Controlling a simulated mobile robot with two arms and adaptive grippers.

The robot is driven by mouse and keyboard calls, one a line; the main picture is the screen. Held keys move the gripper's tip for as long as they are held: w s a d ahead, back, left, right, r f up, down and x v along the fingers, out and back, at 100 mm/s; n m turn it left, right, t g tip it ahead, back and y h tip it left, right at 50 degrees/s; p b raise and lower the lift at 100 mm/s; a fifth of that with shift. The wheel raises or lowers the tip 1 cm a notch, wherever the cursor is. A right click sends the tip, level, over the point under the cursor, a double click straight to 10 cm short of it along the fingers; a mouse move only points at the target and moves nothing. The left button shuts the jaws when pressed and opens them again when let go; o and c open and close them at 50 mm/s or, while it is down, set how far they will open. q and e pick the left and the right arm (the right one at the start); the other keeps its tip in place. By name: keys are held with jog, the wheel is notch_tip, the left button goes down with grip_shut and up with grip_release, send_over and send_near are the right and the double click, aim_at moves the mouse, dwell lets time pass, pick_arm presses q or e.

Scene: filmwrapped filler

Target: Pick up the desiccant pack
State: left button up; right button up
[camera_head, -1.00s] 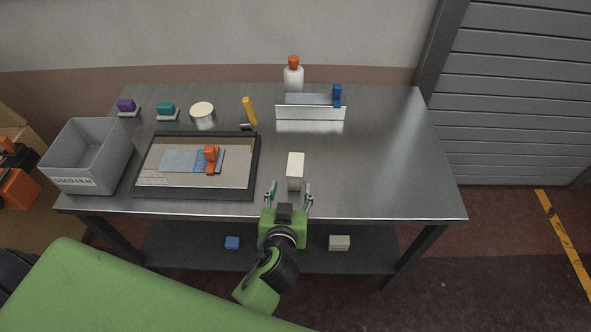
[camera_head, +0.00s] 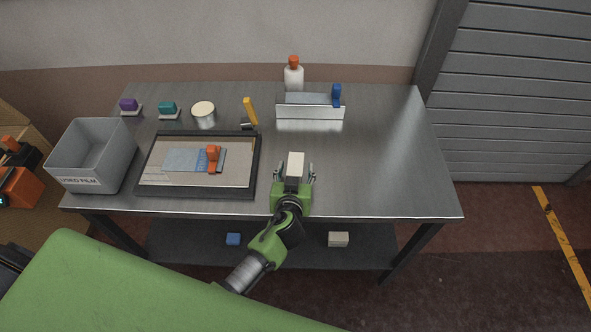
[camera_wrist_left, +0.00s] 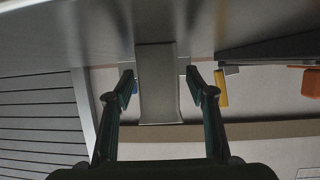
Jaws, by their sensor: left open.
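A pale, upright box-shaped pack (camera_head: 295,163), which I take to be the desiccant pack, stands near the front edge of the steel table. My left gripper (camera_head: 297,174) is open, with one finger on each side of the pack, and it hides the pack's lower part in the head view. In the left wrist view the pack (camera_wrist_left: 158,90) stands between the open fingers (camera_wrist_left: 160,75), with a gap visible on both sides. My right gripper is in neither view.
A black-framed tray (camera_head: 146,190) with an orange-handled tool (camera_head: 213,158) lies left of the gripper. A grey bin (camera_head: 88,160) stands at far left. A metal holder (camera_head: 310,113) and white bottle (camera_head: 293,79) stand behind. The table's right side is clear.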

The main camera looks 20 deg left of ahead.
pick_arm(q)
jog(key=c, duration=1.3)
jog(key=shift+r, duration=0.1)
jog(key=shift+c, duration=0.2)
